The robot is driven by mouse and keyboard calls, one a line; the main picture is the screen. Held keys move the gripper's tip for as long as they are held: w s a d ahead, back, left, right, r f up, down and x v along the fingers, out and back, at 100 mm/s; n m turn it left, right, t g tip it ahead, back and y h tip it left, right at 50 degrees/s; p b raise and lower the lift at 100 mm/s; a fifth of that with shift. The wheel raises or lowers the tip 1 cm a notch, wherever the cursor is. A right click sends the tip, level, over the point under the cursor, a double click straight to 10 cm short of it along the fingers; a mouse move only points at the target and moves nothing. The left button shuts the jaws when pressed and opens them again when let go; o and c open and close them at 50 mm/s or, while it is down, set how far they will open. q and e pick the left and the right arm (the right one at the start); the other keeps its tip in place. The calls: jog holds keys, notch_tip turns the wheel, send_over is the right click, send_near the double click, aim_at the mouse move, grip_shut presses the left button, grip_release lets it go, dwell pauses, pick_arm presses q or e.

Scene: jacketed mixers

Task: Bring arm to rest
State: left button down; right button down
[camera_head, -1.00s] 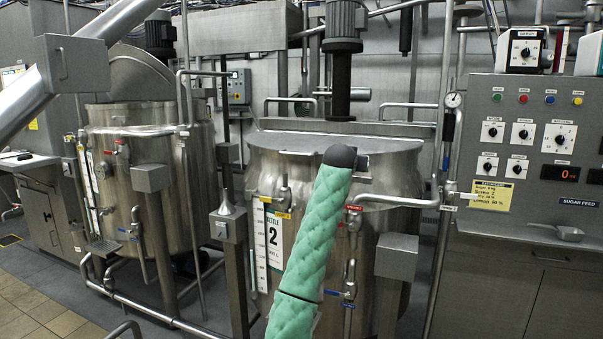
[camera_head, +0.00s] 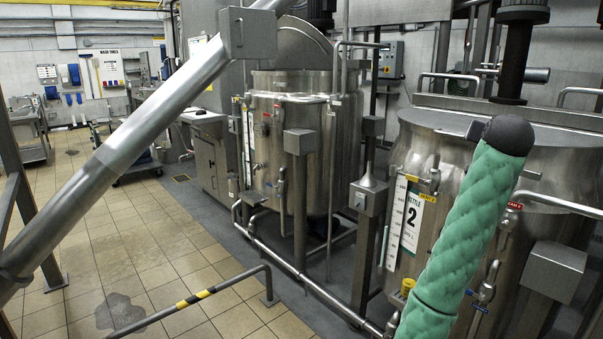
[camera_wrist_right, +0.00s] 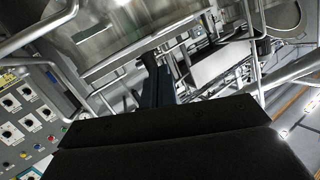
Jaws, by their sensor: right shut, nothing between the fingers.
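My right gripper (camera_wrist_right: 152,62) shows in the right wrist view as a narrow dark pair of fingers beyond the black wrist housing. It is shut and holds nothing. In the head view, a green quilted arm section of mine (camera_head: 468,222) with a black rounded end rises from the bottom right, in front of kettle 2 (camera_head: 440,150). No gripper shows in the head view. My left gripper is in neither current view.
A second steel kettle (camera_head: 300,135) stands left of kettle 2. A sloping steel tube (camera_head: 150,115) crosses the left side. A yellow-black striped rail (camera_head: 195,298) stands low in front. Tiled floor (camera_head: 130,230) is open at left. A control panel (camera_wrist_right: 30,110) is near the right wrist.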

jog(key=s+a+f+n+g+y, duration=0.1)
jog(key=s+a+f+n+y, duration=0.15)
jog(key=s+a+f, duration=0.7)
jog(key=s+a+f+n+g+y, duration=0.25)
jog(key=a+f, duration=0.45)
jog(key=f, duration=0.8)
jog(key=s+a+f+n+g+y, duration=0.1)
jog(key=s+a+f+n+y, duration=0.3)
jog(key=a+f, duration=0.6)
jog(key=s+a+f+g, duration=0.2)
jog(key=s+f+g, duration=0.1)
jog(key=s+f, duration=1.2)
jog(key=s+a+f+g+h, duration=0.1)
jog(key=s+f+g, duration=0.3)
jog(key=s+f, duration=1.1)
jog(key=shift+s+a+n, duration=0.3)
jog(key=shift+s+a, duration=0.35)
jog(key=shift+s, duration=1.55)
jog(key=shift+g, duration=0.25)
